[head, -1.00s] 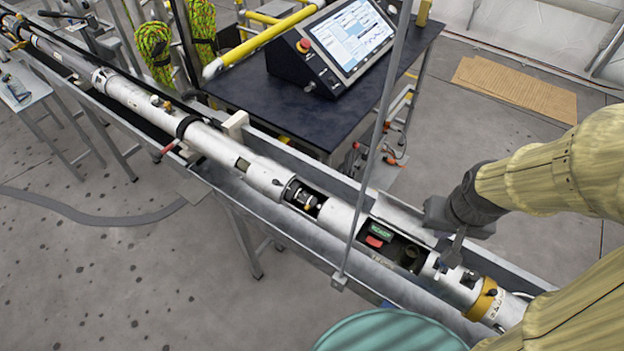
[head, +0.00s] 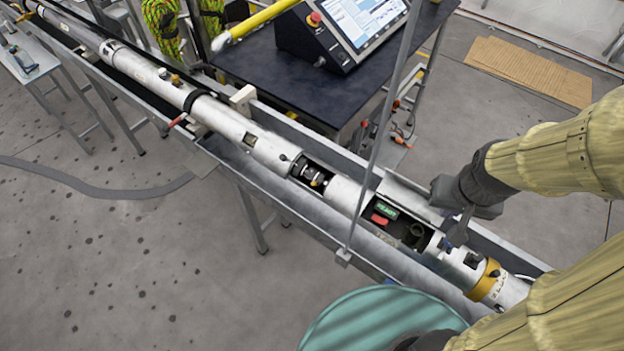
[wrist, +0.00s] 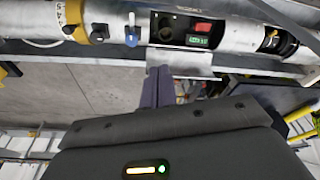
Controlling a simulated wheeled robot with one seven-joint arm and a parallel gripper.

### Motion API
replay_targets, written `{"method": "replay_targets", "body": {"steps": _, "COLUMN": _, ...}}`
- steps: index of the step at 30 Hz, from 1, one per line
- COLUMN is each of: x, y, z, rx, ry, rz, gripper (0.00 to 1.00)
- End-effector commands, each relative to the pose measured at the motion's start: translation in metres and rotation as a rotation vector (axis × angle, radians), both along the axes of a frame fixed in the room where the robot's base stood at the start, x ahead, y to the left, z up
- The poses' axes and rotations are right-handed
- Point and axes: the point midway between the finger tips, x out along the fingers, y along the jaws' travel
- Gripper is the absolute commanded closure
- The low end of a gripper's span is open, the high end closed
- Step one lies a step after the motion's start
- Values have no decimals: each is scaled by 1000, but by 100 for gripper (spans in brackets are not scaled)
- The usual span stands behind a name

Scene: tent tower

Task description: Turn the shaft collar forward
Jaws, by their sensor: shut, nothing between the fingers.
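A long silver tube (head: 228,122) lies in a metal trough. Through one opening in it I see a black and silver collar on a shaft (head: 316,178), which looks like the shaft collar; it also shows at the upper right of the wrist view (wrist: 275,40). My gripper (head: 459,232) is over the tube's lower-right part in the head view, well to the right of that collar. In the wrist view its fingers (wrist: 158,88) are together and empty, below the tube and apart from the collar. Which way the collar is turned cannot be told.
A larger opening holds a green display (head: 387,209) and a red part (head: 380,219). A gold ring (head: 483,279) circles the tube's near end. A thin upright pole (head: 378,130) stands before the tube. A teal drum (head: 375,318) is below; a console (head: 335,40) stands behind.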

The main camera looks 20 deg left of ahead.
Motion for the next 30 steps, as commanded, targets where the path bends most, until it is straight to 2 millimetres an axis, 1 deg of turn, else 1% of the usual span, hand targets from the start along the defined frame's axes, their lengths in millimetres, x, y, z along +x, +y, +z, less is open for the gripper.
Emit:
{"method": "replay_targets", "body": {"steps": 6, "x": 0, "y": 0, "z": 0, "rx": 0, "ry": 0, "rz": 0, "gripper": 100}}
{"method": "replay_targets", "body": {"steps": 8, "x": 0, "y": 0, "z": 1, "rx": 0, "ry": 0, "rz": 0, "gripper": 88}}
{"method": "replay_targets", "body": {"steps": 9, "x": 0, "y": 0, "z": 3, "rx": 0, "ry": 0, "rz": 0, "gripper": 80}}
{"method": "replay_targets", "body": {"steps": 11, "x": 0, "y": 0, "z": 10, "rx": 0, "ry": 0, "rz": 0, "gripper": 69}}
{"method": "replay_targets", "body": {"steps": 12, "x": 0, "y": 0, "z": 17, "rx": 0, "ry": 0, "rz": 0, "gripper": 67}}
{"method": "replay_targets", "body": {"steps": 16, "x": 0, "y": 0, "z": 41, "rx": 0, "ry": 0, "rz": 0, "gripper": 67}}
{"method": "replay_targets", "body": {"steps": 19, "x": 0, "y": 0, "z": 52, "rx": 0, "ry": 0, "rz": 0, "gripper": 67}}
{"method": "replay_targets", "body": {"steps": 30, "x": 0, "y": 0, "z": 50, "rx": 0, "ry": 0, "rz": 0, "gripper": 67}}
